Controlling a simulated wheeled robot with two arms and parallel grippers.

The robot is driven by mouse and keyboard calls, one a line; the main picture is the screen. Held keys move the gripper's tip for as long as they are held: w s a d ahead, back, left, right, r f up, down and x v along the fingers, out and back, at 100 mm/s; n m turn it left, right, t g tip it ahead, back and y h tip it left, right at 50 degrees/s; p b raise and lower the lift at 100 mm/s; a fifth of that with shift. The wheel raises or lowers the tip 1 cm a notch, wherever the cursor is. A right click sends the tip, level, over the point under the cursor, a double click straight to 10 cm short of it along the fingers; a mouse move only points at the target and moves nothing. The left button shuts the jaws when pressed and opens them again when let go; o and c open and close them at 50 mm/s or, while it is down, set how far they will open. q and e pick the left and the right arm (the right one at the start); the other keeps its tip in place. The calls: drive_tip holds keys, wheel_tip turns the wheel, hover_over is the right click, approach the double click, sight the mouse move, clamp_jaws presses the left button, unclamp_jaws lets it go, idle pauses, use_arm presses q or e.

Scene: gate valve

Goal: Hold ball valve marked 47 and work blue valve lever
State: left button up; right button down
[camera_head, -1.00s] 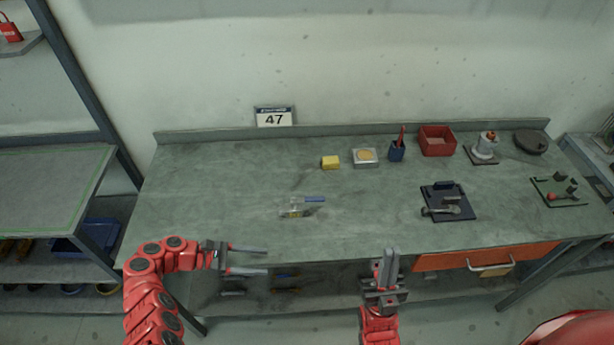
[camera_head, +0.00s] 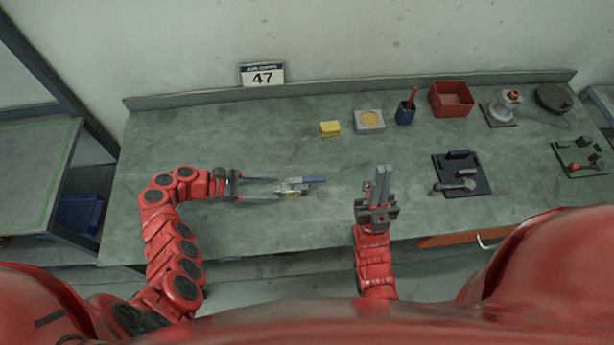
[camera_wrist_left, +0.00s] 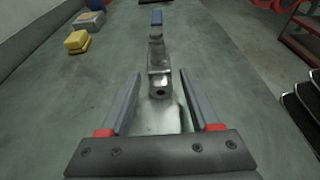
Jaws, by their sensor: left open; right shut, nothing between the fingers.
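My right gripper (camera_head: 382,172) is shut and empty over the bench, to the right of the valve.
A yellow block (camera_head: 330,128), a grey box with a round yellow top (camera_head: 369,121), a blue pen cup (camera_head: 405,113) and a red bin (camera_head: 451,99) stand along the back. A dark plate with parts (camera_head: 462,174) lies right of my right gripper. The bench between is clear.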

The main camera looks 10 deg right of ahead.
sight(283, 188)
use_arm(q)
drive_tip(key=x, duration=0.4)
drive_tip(key=shift+r+p, duration=0.1)
drive_tip(key=shift+p, duration=0.25)
drive_tip(key=shift+d+f, duration=0.2)
drive_tip(key=shift+d, duration=0.3)
drive_tip(key=shift+w+d+f, duration=0.1)
drive_tip(key=shift+d, duration=0.1)
clamp_jaws()
idle(0.3)
